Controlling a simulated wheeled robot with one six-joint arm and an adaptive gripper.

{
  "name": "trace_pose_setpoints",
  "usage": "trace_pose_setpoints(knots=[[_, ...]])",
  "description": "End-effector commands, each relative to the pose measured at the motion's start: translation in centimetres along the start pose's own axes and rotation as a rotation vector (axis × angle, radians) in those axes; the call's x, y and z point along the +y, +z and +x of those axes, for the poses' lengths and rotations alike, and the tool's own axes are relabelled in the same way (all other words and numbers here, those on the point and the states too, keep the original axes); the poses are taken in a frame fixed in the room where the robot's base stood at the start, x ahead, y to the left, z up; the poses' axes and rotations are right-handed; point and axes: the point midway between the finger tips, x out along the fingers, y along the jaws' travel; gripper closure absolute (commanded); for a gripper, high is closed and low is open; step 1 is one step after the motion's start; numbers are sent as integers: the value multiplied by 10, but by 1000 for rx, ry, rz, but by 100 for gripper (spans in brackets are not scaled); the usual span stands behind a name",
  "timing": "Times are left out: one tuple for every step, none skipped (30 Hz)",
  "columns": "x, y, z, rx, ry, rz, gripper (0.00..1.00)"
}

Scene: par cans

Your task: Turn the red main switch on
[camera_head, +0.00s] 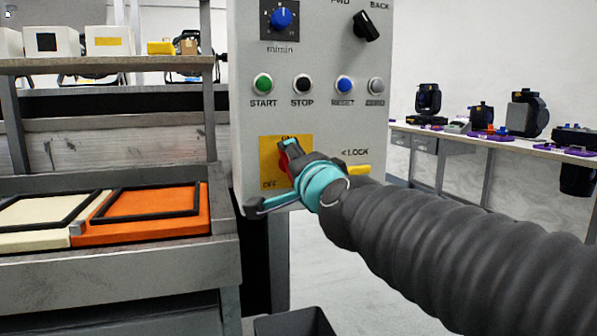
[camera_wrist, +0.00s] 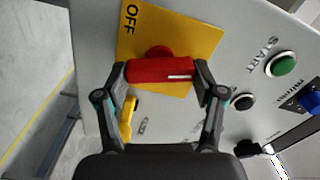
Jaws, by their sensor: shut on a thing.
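The red main switch (camera_head: 283,163) sits on a yellow plate (camera_head: 269,149) low on the grey control panel (camera_head: 250,120). In the wrist view the switch's red handle (camera_wrist: 158,71) lies between my two fingers, one at each end. Its white mark is at the end toward the START button. The word OFF shows on the yellow plate (camera_wrist: 184,45), at the lower left of the plate in the head view. My gripper (camera_wrist: 161,70) is shut on the handle. In the head view my gripper (camera_head: 275,178) and arm hide part of the switch and plate.
A yellow lock tab (camera_wrist: 127,118) is beside the switch. Above it are the START button (camera_head: 263,83), STOP button (camera_head: 302,84), other buttons and knobs. A table with stage lights (camera_head: 480,140) stands right.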

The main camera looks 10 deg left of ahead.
Motion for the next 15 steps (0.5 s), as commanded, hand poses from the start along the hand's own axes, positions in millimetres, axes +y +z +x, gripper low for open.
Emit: trace_pose_setpoints(knots=[[1,1,0,-1,0,41,66],[1,1,0,-1,0,65,66],[1,1,0,-1,0,97,66],[2,0,0,-1,0,120,66],[2,0,0,-1,0,141,66],[2,0,0,0,0,168,66],[2,0,0,0,0,189,66],[2,0,0,0,0,206,66],[2,0,0,0,0,229,66],[2,0,0,0,0,245,66],[2,0,0,0,0,259,66],[2,0,0,0,0,277,66],[2,0,0,0,0,289,66],[2,0,0,0,0,300,66],[2,0,0,0,0,313,66]])
